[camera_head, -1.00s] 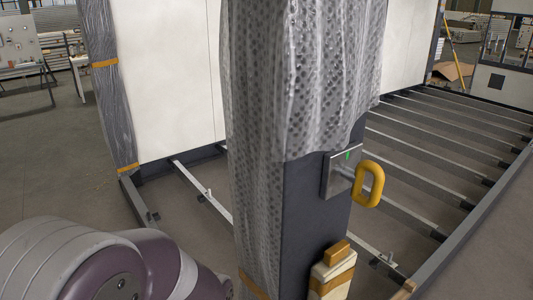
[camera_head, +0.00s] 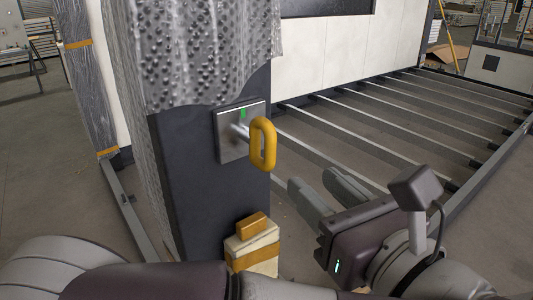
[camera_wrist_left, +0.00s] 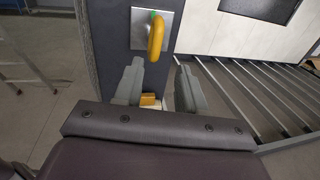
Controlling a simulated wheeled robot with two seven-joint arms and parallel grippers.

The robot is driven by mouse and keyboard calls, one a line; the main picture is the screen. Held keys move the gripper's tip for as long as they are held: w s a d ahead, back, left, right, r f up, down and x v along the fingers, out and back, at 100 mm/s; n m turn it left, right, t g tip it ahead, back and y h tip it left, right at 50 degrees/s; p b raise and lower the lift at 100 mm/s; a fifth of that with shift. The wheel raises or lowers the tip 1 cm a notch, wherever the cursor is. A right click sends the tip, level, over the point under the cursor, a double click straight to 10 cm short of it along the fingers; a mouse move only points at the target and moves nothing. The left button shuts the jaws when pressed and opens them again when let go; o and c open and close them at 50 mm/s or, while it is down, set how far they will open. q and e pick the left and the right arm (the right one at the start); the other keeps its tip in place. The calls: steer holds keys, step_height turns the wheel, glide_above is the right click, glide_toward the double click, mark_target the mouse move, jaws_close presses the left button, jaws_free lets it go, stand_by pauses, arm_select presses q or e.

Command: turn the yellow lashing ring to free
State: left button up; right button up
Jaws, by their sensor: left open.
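The yellow lashing ring (camera_head: 271,146) is an upright oblong loop on a square metal plate (camera_head: 228,147) with a green mark, on the dark post (camera_head: 185,190). My left gripper (camera_head: 311,180) is open and empty, below and right of the ring in the head view, apart from it. In the left wrist view the ring (camera_wrist_left: 156,40) shows beyond and above the gap between the two fingertips (camera_wrist_left: 158,72). The ring hangs in front of the plate's lower part there. My right gripper is not in view.
A cream block with orange bands (camera_head: 250,250) stands low against the post, near my left arm. Bubble wrap (camera_head: 190,50) covers the post's upper part. Metal floor bars (camera_head: 370,125) run behind at the right. The air right of the ring is free.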

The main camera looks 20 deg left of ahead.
mark_target(273, 148)
arm_select(q)
steer(key=b+x, duration=0.1)
steer(key=x, duration=0.4)
steer(key=b+x, duration=0.1)
steer(key=x, duration=0.5)
steer(key=shift+s+a+r, duration=0.15)
steer(key=shift+s+r, duration=0.05)
steer(key=shift+r, duration=0.05)
steer(key=shift+w+a+f, duration=0.1)
steer(key=shift+w+a, duration=0.3)
steer(key=shift+w, duration=0.15)
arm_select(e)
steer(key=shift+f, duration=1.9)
arm_select(q)
steer(key=shift+s, duration=0.1)
jaws_close()
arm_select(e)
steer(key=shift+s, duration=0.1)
